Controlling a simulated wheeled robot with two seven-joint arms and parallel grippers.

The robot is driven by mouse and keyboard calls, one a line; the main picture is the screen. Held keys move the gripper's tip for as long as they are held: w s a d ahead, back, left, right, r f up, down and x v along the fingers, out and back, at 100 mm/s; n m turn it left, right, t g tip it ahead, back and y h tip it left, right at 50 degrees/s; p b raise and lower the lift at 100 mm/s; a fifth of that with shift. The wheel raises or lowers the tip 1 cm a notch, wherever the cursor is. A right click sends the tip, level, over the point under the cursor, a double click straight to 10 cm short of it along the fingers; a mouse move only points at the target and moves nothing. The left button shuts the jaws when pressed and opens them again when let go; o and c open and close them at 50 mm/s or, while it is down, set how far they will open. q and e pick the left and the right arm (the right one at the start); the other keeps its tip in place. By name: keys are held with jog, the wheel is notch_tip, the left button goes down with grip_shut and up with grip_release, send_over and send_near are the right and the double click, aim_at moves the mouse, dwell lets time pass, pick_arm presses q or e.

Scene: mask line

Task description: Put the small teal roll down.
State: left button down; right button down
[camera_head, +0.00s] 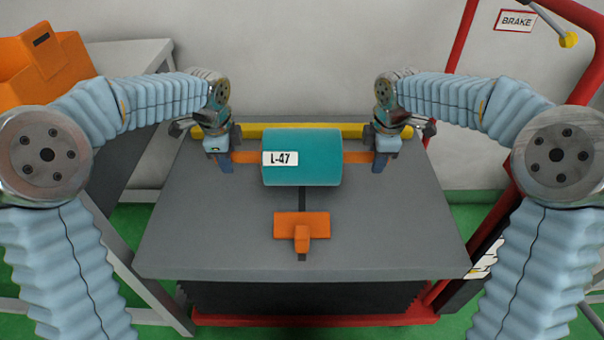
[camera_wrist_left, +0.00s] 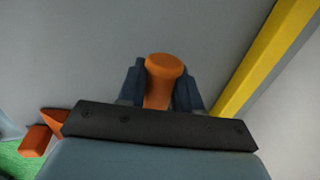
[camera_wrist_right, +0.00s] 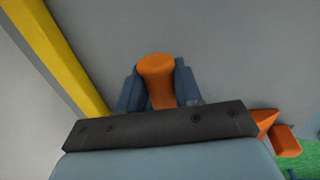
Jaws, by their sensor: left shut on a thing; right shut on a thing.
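The small teal roll (camera_head: 310,165) carries a white label reading L-47 and has an orange core end on each side. It is over the grey table top (camera_head: 200,225), in front of the yellow bar; I cannot tell whether it touches the surface. My left gripper (camera_head: 224,163) is shut on the left orange end, which also shows between its fingers in the left wrist view (camera_wrist_left: 163,80). My right gripper (camera_head: 380,163) is shut on the right orange end, seen between its fingers in the right wrist view (camera_wrist_right: 156,78). The roll looks level.
A yellow bar (camera_head: 250,131) runs along the table's back edge. An orange block (camera_head: 301,226) on a dark slot stands in front of the roll. A red frame with a BRAKE sign (camera_head: 515,21) is at the right. An orange bin (camera_head: 40,65) is at the left. The table's front sides are clear.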

pick_arm(q)
jog(key=c, duration=0.8)
grip_release()
pick_arm(e)
jog(key=c, duration=0.8)
grip_release()
pick_arm(q)
jog(key=shift+o, duration=0.2)
pick_arm(e)
jog(key=shift+o, duration=0.2)
jog(key=shift+r, duration=0.2)
pick_arm(q)
notch_tip(320, 180, up, 12)
jog(key=s, duration=0.2)
pick_arm(e)
notch_tip(320, 180, up, 12)
jog(key=s, duration=0.2)
jog(key=shift+f, duration=0.2)
pick_arm(q)
jog(key=shift+f, duration=0.15)
pick_arm(e)
jog(key=shift+f, duration=0.1)
